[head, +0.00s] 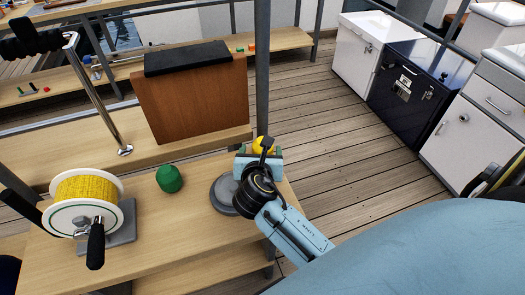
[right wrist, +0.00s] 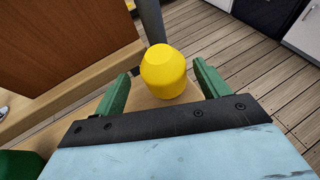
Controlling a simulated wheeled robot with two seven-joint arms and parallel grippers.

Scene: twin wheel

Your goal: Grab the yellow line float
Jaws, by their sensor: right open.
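The yellow line float (right wrist: 165,72) stands on the wooden bench top near its right end, close to a grey post. In the head view only part of the yellow float (head: 264,145) shows beyond my right gripper. My right gripper (right wrist: 158,88) is open, with its two green fingers on either side of the near part of the float in the right wrist view. I cannot tell whether the fingers touch it. In the head view my right gripper (head: 258,150) partly hides the float. My left gripper is not in view.
A green float (head: 169,178) and a reel of yellow line (head: 88,190) stand to the left on the bench. A grey round base (head: 222,195) is beside my right wrist. A brown panel (head: 193,98) and the grey post (head: 262,70) rise behind.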

